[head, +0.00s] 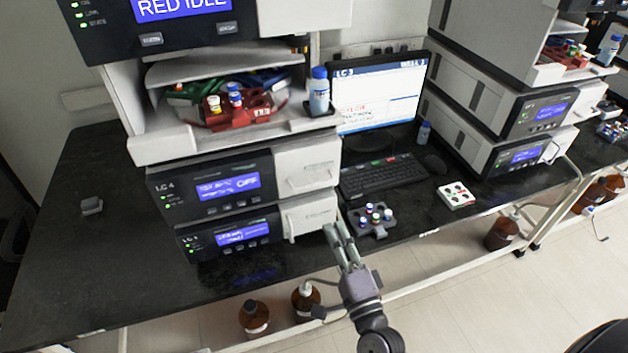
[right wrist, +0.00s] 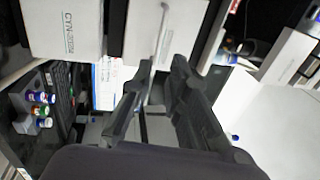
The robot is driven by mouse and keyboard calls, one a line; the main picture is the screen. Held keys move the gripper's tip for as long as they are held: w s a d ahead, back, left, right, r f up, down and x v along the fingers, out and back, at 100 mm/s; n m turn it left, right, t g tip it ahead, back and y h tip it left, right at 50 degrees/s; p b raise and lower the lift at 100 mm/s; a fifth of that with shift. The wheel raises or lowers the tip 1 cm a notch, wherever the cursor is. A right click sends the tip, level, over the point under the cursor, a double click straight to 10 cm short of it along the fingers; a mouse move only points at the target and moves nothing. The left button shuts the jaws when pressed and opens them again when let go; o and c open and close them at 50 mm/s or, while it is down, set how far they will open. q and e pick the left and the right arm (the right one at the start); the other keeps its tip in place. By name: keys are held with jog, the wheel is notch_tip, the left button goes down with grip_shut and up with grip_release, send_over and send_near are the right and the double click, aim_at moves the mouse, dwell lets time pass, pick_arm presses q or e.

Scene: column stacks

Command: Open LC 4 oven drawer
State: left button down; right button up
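The LC 4 stack (head: 210,185) stands at the left of the bench, two dark-fronted modules with blue displays. At its right side are two white front panels. The upper panel (head: 306,160) has a thin horizontal bar handle (head: 310,183). The lower panel (head: 309,211) sits below it. My right gripper (head: 336,230) is near the lower panel's right edge in the head view. In the right wrist view its two fingers (right wrist: 162,72) are apart. A thin pale handle bar shows between them, but whether they touch it is unclear. My left gripper is not in view.
A grey vial rack (head: 371,219) stands on the bench close right of the gripper. A keyboard (head: 383,178) and a monitor (head: 378,95) are behind it. A bottle (head: 319,92) stands on the stack. Brown bottles (head: 306,300) are below the bench edge.

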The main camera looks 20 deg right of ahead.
aim_at(314, 184)
jog(key=w+p, duration=0.1)
jog(key=w, duration=0.3)
jog(key=w+r+p, duration=0.1)
jog(key=w, duration=0.4)
jog(key=w+r+p, duration=0.1)
jog(key=w, duration=0.3)
jog(key=shift+w+a+r, duration=0.2)
jog(key=shift+a+r, duration=0.05)
jog(key=shift+a, duration=0.05)
grip_shut()
